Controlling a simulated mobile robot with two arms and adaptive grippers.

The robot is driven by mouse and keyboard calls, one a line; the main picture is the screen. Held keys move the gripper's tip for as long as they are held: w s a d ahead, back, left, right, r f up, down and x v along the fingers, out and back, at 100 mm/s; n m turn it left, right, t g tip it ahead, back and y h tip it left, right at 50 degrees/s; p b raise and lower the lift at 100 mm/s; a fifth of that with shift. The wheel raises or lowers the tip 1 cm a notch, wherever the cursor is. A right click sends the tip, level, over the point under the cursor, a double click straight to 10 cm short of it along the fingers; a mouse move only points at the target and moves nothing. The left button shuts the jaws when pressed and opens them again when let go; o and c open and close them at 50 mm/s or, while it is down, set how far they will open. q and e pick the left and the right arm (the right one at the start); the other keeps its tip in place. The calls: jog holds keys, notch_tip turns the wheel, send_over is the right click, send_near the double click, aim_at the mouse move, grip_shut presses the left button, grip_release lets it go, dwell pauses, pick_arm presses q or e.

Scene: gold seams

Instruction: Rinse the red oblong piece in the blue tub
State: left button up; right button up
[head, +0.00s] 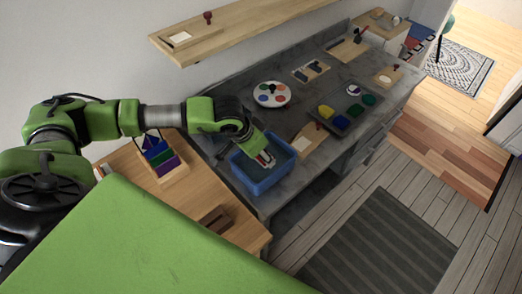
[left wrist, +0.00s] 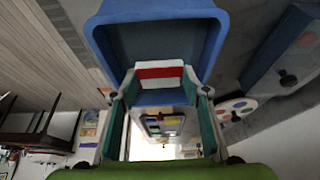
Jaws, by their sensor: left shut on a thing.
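The blue tub (head: 268,187) stands on the grey counter at the near left end. In the left wrist view the tub (left wrist: 160,14) opens in front of the fingers, with a dark inside. My left gripper (head: 264,160) points down into the tub's opening. In the left wrist view the left gripper (left wrist: 160,92) is shut on the red oblong piece (left wrist: 160,73), which shows as a red band between whitish strips. The piece is at or inside the tub's opening; I cannot tell whether it touches water. My right gripper is not in view.
On the grey counter (head: 230,140) are a round palette (head: 272,94), a dark tray (head: 345,118) with coloured pieces, and a wooden board (head: 308,138) close to the tub. A wooden rack (head: 164,165) of coloured pieces stands at left. A wall shelf (head: 240,28) hangs above.

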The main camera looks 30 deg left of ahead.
aim_at(263, 169)
pick_arm(q)
notch_tip(263, 169, down, 4)
jog(key=shift+f+b, duration=0.1)
jog(key=shift+b, duration=0.9)
jog(key=shift+f, duration=0.45)
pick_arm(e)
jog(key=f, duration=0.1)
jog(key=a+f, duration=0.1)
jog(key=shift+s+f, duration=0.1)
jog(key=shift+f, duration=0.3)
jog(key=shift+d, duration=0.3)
pick_arm(q)
jog(key=shift+w+d+b, duration=0.2)
jog(key=shift+w+b, duration=0.4)
jog(key=shift+b, duration=0.1)
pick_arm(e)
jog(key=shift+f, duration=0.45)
pick_arm(q)
jog(key=shift+s, duration=0.2)
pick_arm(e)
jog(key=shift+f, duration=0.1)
pick_arm(q)
jog(key=shift+s+a, duration=0.2)
jog(key=shift+s, duration=0.15)
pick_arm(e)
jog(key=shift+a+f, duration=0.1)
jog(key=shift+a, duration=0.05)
pick_arm(q)
jog(key=shift+r, duration=0.1)
